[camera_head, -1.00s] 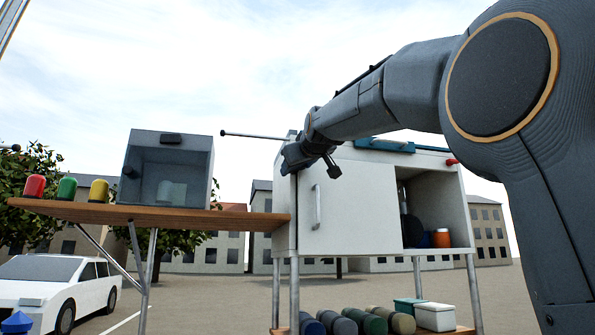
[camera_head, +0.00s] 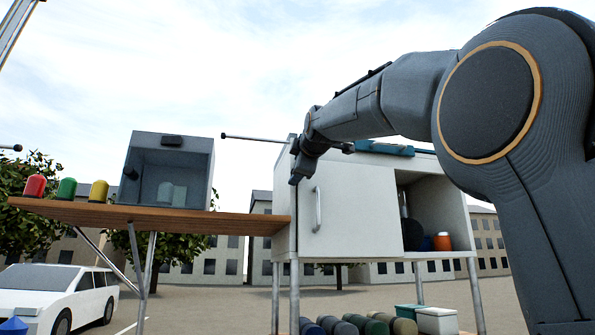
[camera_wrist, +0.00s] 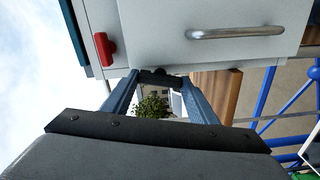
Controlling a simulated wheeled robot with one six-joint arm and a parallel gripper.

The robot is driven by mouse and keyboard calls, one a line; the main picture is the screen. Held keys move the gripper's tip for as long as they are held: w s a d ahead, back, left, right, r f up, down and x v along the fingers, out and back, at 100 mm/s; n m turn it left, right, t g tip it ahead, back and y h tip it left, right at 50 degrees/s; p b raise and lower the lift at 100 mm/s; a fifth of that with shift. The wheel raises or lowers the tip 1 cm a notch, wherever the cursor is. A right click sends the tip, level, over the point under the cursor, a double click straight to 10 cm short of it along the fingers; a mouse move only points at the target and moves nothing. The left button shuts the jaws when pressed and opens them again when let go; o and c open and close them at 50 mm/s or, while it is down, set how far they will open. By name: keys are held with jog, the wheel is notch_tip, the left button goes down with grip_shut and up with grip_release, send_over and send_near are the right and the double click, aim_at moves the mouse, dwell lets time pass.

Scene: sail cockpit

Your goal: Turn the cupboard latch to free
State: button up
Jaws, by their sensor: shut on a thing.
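The white cupboard (camera_head: 350,205) has a closed door with a vertical bar handle (camera_head: 317,209), which also shows in the wrist view (camera_wrist: 235,32). A red latch (camera_wrist: 104,48) sits on the white front beside the door seam in the wrist view. It is hidden behind my arm in the head view. My gripper (camera_wrist: 157,78) is at the cupboard's left edge, apart from the red latch. Its fingers converge on a small dark piece, too unclear to name. In the head view my gripper (camera_head: 298,170) covers the cupboard's upper left corner.
A wooden shelf (camera_head: 240,222) carries a glass-fronted box (camera_head: 168,172) and red, green and yellow capped items. A thin rod (camera_head: 250,138) sticks out left of my wrist. An open compartment (camera_head: 450,215) lies right of the door. Rolled bundles sit below the cupboard.

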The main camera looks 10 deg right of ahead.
jog(key=shift+n, duration=1.3)
jog(key=o, duration=1)
jog(key=shift+o, duration=0.2)
jog(key=s+b, duration=0.3)
jog(key=s, duration=0.5)
